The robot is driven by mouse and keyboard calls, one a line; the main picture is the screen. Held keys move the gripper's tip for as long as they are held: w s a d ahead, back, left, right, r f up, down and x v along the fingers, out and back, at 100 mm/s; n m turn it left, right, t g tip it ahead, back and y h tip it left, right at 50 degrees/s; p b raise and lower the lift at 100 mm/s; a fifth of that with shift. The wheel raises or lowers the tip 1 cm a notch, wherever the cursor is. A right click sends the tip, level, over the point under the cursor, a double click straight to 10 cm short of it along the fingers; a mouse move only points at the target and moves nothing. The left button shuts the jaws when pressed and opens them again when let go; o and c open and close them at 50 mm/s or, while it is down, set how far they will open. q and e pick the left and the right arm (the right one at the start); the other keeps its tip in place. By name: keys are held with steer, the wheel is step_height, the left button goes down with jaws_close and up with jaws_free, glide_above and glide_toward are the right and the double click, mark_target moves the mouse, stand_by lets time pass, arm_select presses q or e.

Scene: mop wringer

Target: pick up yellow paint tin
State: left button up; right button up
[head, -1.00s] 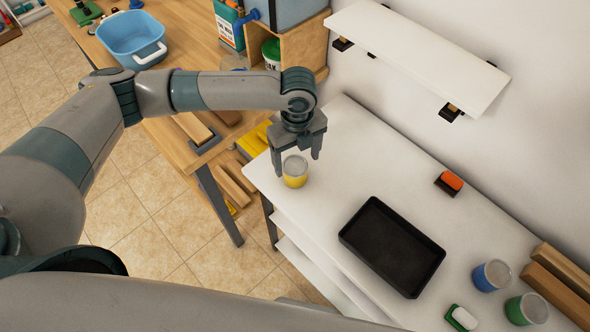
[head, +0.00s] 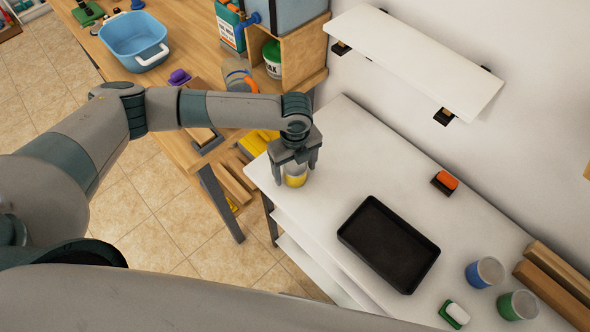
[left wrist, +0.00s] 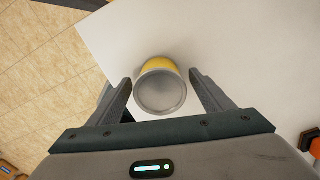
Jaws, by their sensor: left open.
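The yellow paint tin (head: 296,180) stands upright near the left end of the white table. It has a grey lid and also shows in the left wrist view (left wrist: 159,66). My left gripper (head: 295,176) is open above the tin and hides much of its top in the head view. In the left wrist view the two fingers (left wrist: 162,92) stand on either side of the tin, with a gap at each side. My right gripper is not in view.
A black tray (head: 388,244) lies on the white table (head: 340,135). A white shelf (head: 415,62) is on the wall.

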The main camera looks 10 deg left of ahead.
mark_target(295, 165)
arm_select(q)
steer(key=shift+c, duration=0.3)
steer(key=c, duration=1.3)
steer(key=shift+r+b, duration=0.55)
steer(key=shift+r, duration=0.25)
step_height(295, 165, up, 2)
steer(key=shift+r+b, duration=0.25)
steer(key=shift+b, duration=0.45)
steer(key=s+d+r+b, duration=0.1)
steer(key=s+d+r, duration=0.1)
steer(key=d, duration=0.1)
steer(key=s+d+r+b, duration=0.1)
steer(key=s+d+r, duration=0.1)
steer(key=d, duration=0.1)
steer(key=s+d+r+b, duration=0.1)
steer(key=s+d+r, duration=0.1)
steer(key=d+r, duration=0.1)
steer(key=shift+s+d, duration=0.3)
